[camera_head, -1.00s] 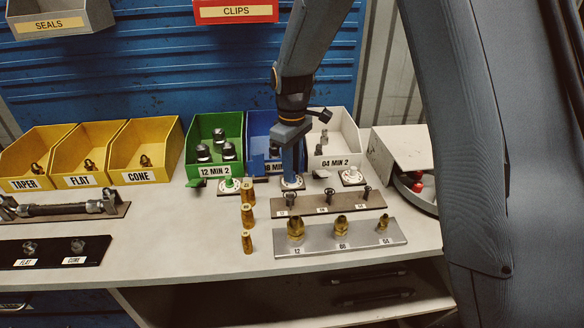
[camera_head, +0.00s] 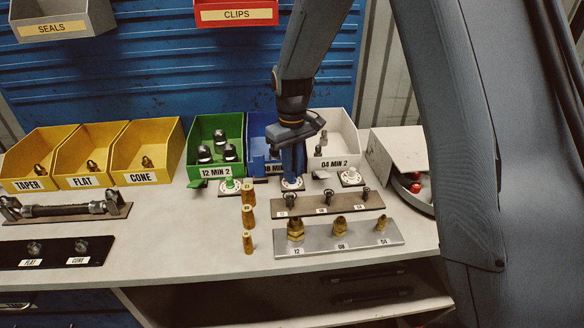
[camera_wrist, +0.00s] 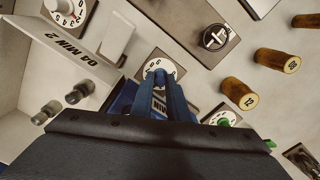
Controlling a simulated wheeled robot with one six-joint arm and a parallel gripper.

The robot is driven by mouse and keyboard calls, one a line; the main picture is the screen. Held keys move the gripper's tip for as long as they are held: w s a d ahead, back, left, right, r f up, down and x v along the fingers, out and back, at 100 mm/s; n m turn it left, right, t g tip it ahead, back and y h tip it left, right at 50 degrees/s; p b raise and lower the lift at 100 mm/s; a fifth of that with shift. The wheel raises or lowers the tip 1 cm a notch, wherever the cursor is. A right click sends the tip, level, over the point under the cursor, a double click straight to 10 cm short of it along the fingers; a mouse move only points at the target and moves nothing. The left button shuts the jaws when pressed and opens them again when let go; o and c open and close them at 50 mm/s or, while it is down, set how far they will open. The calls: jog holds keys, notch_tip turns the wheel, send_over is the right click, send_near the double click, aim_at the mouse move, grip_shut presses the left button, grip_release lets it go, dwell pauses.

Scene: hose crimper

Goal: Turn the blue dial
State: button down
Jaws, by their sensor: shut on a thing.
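The blue dial sits in the middle of a white numbered plate (camera_head: 292,185) in front of the blue bin, and my fingers mostly hide it in the head view. My gripper (camera_head: 293,176) points straight down with its fingers shut on the dial. In the wrist view the white dial face (camera_wrist: 151,62) with dark numbers shows around the tips of my gripper (camera_wrist: 160,78). The dial's pointer is covered, so I cannot read its setting.
A green dial (camera_head: 229,184) is to the left and a white dial (camera_head: 351,176) to the right. Green (camera_head: 201,171), blue and white (camera_head: 343,163) bins stand close behind. Brass pieces (camera_head: 248,216) and a grey rack (camera_head: 347,237) with brass fittings are in front.

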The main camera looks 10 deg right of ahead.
jog(key=shift+r+m, duration=0.1)
jog(key=shift+m, duration=0.6)
jog(key=c, duration=1.7)
grip_release()
notch_tip(320, 180, up, 8)
jog(key=shift+f+b, duration=0.1)
jog(key=shift+b, duration=0.7)
